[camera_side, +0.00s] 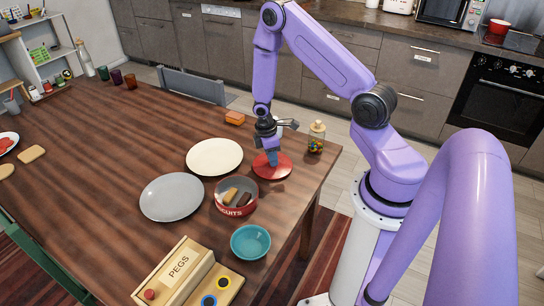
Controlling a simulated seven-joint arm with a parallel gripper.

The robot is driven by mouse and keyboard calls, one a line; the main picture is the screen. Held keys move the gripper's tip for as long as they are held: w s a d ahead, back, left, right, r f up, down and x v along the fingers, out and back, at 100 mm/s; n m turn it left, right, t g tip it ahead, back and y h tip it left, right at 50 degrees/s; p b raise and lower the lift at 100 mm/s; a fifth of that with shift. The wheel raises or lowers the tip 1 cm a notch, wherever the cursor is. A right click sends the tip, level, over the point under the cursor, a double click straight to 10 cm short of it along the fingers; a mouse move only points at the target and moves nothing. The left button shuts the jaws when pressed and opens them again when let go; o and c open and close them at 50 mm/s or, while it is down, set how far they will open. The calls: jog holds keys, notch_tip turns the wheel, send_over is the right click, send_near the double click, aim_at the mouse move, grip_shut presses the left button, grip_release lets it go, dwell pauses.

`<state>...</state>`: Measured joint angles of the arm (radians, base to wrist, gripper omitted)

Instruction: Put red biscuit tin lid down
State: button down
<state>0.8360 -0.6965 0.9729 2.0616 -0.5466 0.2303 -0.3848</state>
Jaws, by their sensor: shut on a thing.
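The red biscuit tin lid (286,169) is a round red disc at the right side of the wooden table. My gripper (271,157) points down over it and is shut on the lid near its middle. The lid looks level and very low over the tabletop; I cannot tell whether it touches the wood. The red biscuit tin (236,208), marked "BISCUITS", stands open in front of the lid, with several biscuits inside. The fingertips and the exact grip are too small to see clearly.
A cream plate (214,156) lies left of the lid, and a grey plate (171,197) further left. A glass jar (317,137) stands close behind right, near the table edge. A teal bowl (250,242) and a PEGS box (178,267) are in front. An orange block (235,118) lies behind.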

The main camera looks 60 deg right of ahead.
jog(key=shift+f, duration=0.1)
jog(key=c, duration=1)
grip_release()
